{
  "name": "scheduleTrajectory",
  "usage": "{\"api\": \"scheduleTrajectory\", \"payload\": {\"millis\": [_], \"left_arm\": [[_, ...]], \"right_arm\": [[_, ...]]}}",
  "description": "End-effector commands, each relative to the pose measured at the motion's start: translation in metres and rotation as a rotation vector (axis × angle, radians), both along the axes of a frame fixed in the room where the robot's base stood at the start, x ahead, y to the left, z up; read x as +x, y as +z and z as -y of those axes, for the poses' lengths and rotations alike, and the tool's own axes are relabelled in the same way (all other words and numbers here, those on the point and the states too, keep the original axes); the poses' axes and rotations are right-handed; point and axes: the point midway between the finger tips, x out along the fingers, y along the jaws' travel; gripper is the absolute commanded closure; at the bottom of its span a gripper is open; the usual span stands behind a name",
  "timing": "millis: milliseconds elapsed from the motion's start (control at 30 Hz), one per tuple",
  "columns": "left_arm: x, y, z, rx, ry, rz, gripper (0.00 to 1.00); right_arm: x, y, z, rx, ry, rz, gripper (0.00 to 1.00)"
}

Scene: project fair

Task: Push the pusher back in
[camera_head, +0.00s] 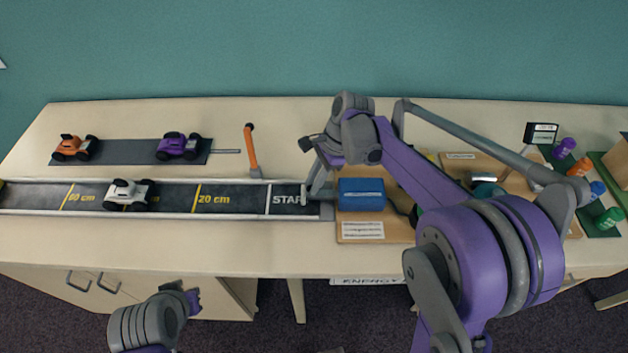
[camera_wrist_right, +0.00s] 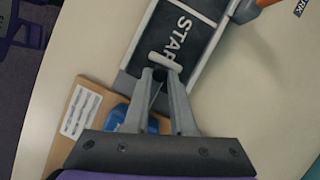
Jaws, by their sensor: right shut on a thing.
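The blue launcher box (camera_head: 362,193) sits on a wooden board at the right end of the track, beside the START line. In the right wrist view it is partly hidden behind my fingers (camera_wrist_right: 117,118). The pusher shows there as a short pale bar (camera_wrist_right: 165,60) at my fingertips, over the track end near START. My right gripper (camera_head: 309,190) reaches down between the box and START; its fingers (camera_wrist_right: 162,75) are closed together at the pusher. How much of the pusher's rod is out is hidden. My left arm shows at the lower left, its fingers out of sight.
A white car (camera_head: 129,194) stands on the dark track (camera_head: 235,199). Orange (camera_head: 74,147) and purple (camera_head: 178,146) cars stand on a grey mat behind. Boards and bottles (camera_head: 580,166) fill the right side.

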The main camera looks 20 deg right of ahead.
Motion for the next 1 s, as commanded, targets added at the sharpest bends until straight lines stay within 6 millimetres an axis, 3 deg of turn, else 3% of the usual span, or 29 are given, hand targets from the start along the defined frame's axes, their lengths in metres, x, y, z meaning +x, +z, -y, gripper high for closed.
{"api": "scheduleTrajectory", "payload": {"millis": [800,1000], "left_arm": [[0.000,0.000,0.000,0.000,0.000,0.000,1.00],[-0.002,-0.005,0.000,0.000,0.000,-0.003,1.00]], "right_arm": [[0.000,0.000,0.001,0.000,0.000,0.001,1.00],[-0.007,-0.001,0.030,-0.001,-0.004,0.000,1.00]]}}
